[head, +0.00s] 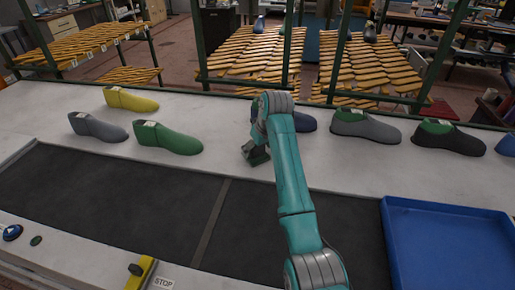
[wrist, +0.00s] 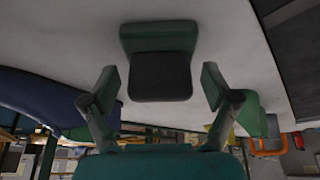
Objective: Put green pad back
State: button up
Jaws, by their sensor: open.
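A small dark block with a green part (wrist: 158,37) and a black part (wrist: 160,78) sits on the white table in the wrist view; I take it to be the green pad. My gripper (wrist: 160,86) is open, with one finger on each side of the block's black part and visible gaps between. There I cannot clearly separate the block from my gripper.
A green last (head: 168,138) stands to the left and a blue last (head: 305,121) close to the right, partly behind my arm. Grey (head: 365,126) and black (head: 450,138) lasts stand farther right. A blue tray (head: 450,245) is at front right. The dark belt (head: 110,200) is clear.

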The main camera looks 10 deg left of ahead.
jog(key=v, duration=1.2)
jog(key=shift+r, duration=0.1)
